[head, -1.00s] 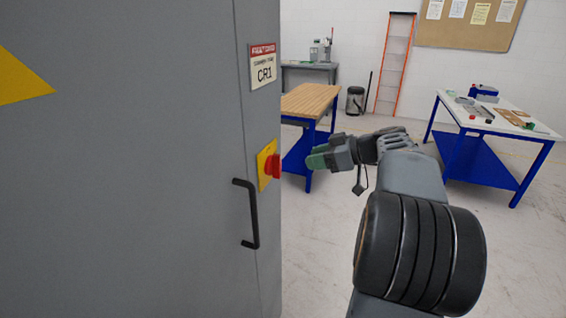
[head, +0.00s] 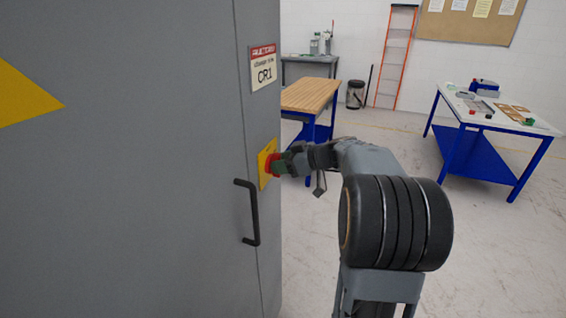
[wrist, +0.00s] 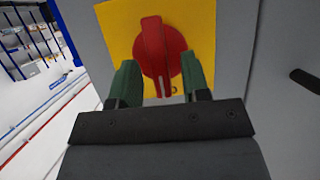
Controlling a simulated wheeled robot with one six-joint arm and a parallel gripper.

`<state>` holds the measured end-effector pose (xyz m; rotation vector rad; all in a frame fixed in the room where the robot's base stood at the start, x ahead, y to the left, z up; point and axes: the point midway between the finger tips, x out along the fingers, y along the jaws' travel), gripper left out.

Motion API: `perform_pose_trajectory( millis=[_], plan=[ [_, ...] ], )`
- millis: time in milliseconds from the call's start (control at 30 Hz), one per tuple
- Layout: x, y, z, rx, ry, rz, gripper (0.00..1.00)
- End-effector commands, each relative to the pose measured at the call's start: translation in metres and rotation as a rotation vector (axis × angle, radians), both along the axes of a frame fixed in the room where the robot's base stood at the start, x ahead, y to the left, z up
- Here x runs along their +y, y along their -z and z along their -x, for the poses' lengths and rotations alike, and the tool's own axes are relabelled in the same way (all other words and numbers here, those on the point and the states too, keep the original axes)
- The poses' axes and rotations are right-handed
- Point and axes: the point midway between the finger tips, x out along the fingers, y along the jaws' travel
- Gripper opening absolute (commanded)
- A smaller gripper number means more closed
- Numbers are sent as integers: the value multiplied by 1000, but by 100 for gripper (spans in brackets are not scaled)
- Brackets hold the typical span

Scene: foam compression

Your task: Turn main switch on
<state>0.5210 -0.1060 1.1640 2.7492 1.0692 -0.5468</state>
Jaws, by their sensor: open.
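The main switch is a red rotary knob (wrist: 153,45) on a yellow plate (wrist: 205,20), fixed to the side of a grey cabinet (head: 130,200). In the wrist view its raised handle bar stands almost upright in the picture. My gripper (wrist: 158,80) is open, with one green finger on each side of the knob's lower part. Gaps show between the fingers and the handle bar. I cannot tell whether the fingers touch the round base. In the head view my gripper (head: 278,164) is at the knob and hides part of it.
A black door handle (head: 251,212) sticks out of the cabinet just left of the switch. A wooden-topped table (head: 310,95) stands behind my arm. A white-topped blue table (head: 500,118) is at the right. The floor between is clear.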

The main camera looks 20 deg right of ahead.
Motion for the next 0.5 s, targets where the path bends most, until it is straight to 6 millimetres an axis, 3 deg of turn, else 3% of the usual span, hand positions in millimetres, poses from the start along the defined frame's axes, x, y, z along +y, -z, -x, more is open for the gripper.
perform_pose_trajectory(
  millis=[67, 500],
  plan=[
    [0, 0, 0, 0, 0, 0, 43],
    [0, 0, 0, 0, 0, 0, 0]
  ],
)
